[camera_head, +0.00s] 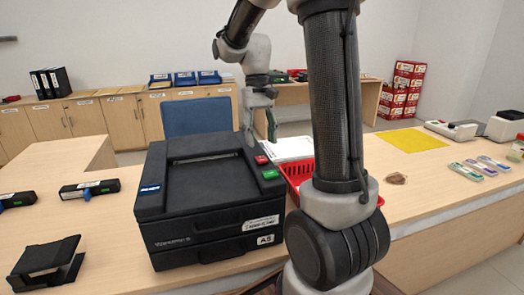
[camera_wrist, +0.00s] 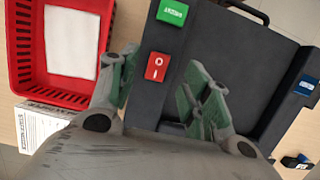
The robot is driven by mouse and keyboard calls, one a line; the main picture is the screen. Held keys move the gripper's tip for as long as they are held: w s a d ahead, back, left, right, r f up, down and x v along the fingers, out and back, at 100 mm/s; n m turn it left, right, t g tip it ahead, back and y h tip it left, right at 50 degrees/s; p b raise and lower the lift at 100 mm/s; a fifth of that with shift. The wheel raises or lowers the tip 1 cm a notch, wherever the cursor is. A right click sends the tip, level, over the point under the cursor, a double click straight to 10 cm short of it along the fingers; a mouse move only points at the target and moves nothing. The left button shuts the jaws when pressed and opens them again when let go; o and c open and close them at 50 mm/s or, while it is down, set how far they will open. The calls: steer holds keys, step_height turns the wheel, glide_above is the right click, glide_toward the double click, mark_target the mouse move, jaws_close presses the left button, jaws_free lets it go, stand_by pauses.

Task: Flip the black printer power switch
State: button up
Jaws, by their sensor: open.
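The black printer (camera_head: 205,205) stands on the counter, its front marked A5. Its red power switch (camera_head: 262,160) is on the top right edge, beside a green button (camera_head: 270,174). In the wrist view the red switch (camera_wrist: 157,67) shows white O and I marks, and the green button (camera_wrist: 172,12) is above it. My gripper (camera_head: 259,136) is open and empty above the back right of the printer. In the wrist view my gripper (camera_wrist: 160,80) has one finger on each side of the red switch. Whether a fingertip touches the printer I cannot tell.
A red basket (camera_wrist: 58,45) with white paper stands right beside the printer; my arm partly hides it in the head view (camera_head: 299,180). A black holder (camera_head: 47,262) and staplers (camera_head: 90,189) lie on the left. A yellow sheet (camera_head: 410,140) lies on the right counter.

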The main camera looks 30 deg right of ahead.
mark_target(263, 158)
steer(key=v, duration=0.6)
steer(key=shift+r, duration=0.4)
steer(key=shift+w, duration=0.1)
steer(key=s+a+n+t, duration=0.1)
steer(key=s+t, duration=0.2)
steer(key=s, duration=0.6)
steer(key=s+a+f+n+t, duration=0.1)
steer(key=s+t, duration=0.3)
steer(key=s, duration=0.5)
steer(key=shift+s+a+f+n+h, duration=0.15)
steer(key=shift+s+a+n+h, duration=0.2)
steer(key=shift+a+n, duration=0.35)
